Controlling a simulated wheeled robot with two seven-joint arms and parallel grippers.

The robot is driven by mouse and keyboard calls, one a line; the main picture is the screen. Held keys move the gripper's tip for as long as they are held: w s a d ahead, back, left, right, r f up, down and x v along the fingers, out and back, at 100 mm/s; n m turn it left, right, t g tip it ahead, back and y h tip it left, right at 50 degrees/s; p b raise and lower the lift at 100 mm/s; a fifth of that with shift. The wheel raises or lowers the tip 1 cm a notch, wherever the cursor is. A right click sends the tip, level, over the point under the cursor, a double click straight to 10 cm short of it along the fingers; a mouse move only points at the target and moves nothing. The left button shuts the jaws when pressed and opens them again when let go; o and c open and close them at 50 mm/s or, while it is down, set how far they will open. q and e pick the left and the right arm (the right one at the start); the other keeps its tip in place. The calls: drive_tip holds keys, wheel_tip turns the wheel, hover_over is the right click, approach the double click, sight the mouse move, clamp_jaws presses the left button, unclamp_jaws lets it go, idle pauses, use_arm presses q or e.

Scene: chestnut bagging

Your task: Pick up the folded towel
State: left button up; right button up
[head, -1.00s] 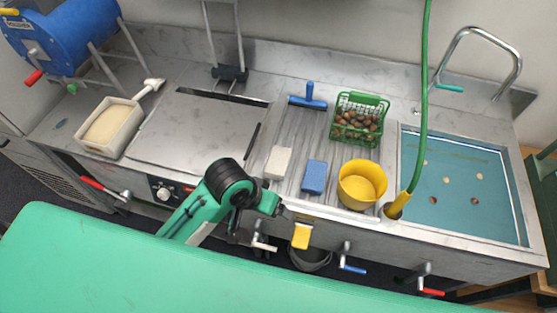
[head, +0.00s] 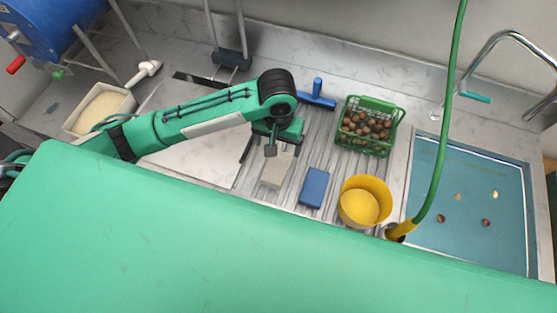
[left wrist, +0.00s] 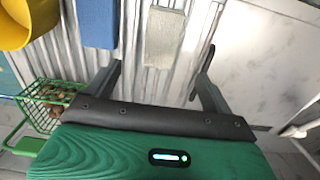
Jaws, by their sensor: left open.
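The folded towel (head: 276,171) is a pale grey-white block lying flat on the ribbed drainboard. It also shows in the left wrist view (left wrist: 164,38), at the top centre. My left gripper (head: 271,148) is above the drainboard by the towel's far end, partly in front of it in the head view. In the left wrist view its two fingers (left wrist: 160,76) are spread wide and empty, with the towel ahead of the gap and apart from them. My right gripper is not in view.
A blue block (head: 314,187) lies right of the towel, then a yellow bucket (head: 352,212). A green crate (head: 368,127) of chestnuts and a blue squeegee (head: 317,97) stand behind. A water-filled sink (head: 470,190) is at right. A pale tub (head: 98,110) is at left.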

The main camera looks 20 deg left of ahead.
use_arm(q)
hover_over(276, 167)
drive_tip(key=f, duration=0.2)
drive_tip(key=f+p, duration=0.1)
drive_tip(key=f, duration=0.2)
drive_tip(key=shift+d, duration=0.2)
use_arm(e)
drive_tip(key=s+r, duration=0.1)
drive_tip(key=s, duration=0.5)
use_arm(q)
wheel_tip(276, 167, down, 3)
drive_tip(key=shift+r+p, duration=0.2)
drive_tip(key=shift+p, duration=0.35)
drive_tip(key=f+p, duration=0.1)
drive_tip(key=f, duration=0.3)
drive_tip(key=shift+a, duration=0.2)
drive_tip(key=shift+f, duration=0.15)
drive_tip(key=c, duration=1.1)
drive_tip(key=shift+o, duration=0.2)
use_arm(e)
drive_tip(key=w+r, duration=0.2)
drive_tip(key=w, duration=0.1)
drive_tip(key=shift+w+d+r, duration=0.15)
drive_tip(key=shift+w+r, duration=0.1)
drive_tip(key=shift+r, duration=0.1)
